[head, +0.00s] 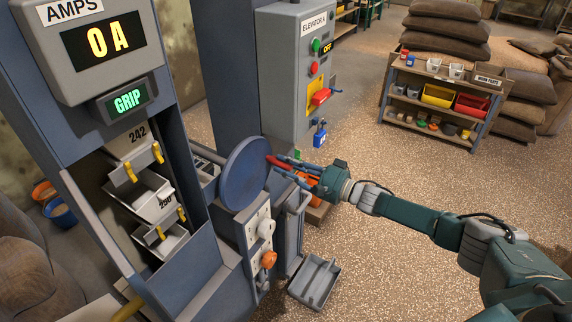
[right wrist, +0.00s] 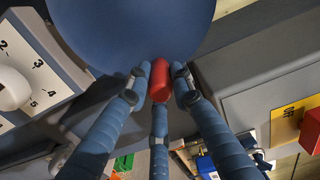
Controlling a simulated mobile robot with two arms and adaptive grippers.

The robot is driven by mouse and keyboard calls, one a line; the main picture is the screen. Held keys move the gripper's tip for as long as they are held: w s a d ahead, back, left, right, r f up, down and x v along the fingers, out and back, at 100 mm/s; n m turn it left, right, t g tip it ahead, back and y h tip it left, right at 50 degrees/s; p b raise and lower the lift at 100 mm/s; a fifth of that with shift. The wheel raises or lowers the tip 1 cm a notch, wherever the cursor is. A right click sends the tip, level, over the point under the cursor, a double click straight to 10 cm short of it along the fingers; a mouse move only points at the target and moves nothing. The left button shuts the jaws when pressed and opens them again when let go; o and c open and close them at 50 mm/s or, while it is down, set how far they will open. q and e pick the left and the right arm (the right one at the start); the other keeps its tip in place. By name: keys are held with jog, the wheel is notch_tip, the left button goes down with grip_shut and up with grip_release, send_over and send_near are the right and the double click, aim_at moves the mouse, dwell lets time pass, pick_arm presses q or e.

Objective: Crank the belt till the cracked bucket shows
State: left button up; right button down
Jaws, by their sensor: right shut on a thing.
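The blue crank wheel (head: 246,174) stands at the side of the elevator casing and also fills the top of the right wrist view (right wrist: 130,25). My right gripper (head: 281,170) has its fingers around the wheel's red handle (right wrist: 159,75), shut on it. Through the open casing window, two pale grey buckets hang on the belt: an upper bucket (head: 151,196) and a lower bucket (head: 171,244), with yellow fasteners above each. The belt label above the upper one reads 242; the lower number is hard to read. I make out no crack on either. My left gripper is not in view.
The display (head: 97,41) reads 0 A, and a green sign (head: 127,101) reads GRIP. The control box (head: 300,70) shows OFF, with a red switch handle (head: 321,96) and blue padlock (head: 319,133). A loose grey tray (head: 315,282) lies below the wheel. Open floor lies right of it.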

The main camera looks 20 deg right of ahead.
jog(key=shift+d, duration=0.3)
jog(key=c, duration=1.5)
grip_release()
jog(key=shift+f, duration=0.15)
jog(key=shift+s, duration=0.15)
jog(key=v, duration=1.1)
jog(key=shift+s+d, duration=0.2)
jog(key=shift+d, duration=0.15)
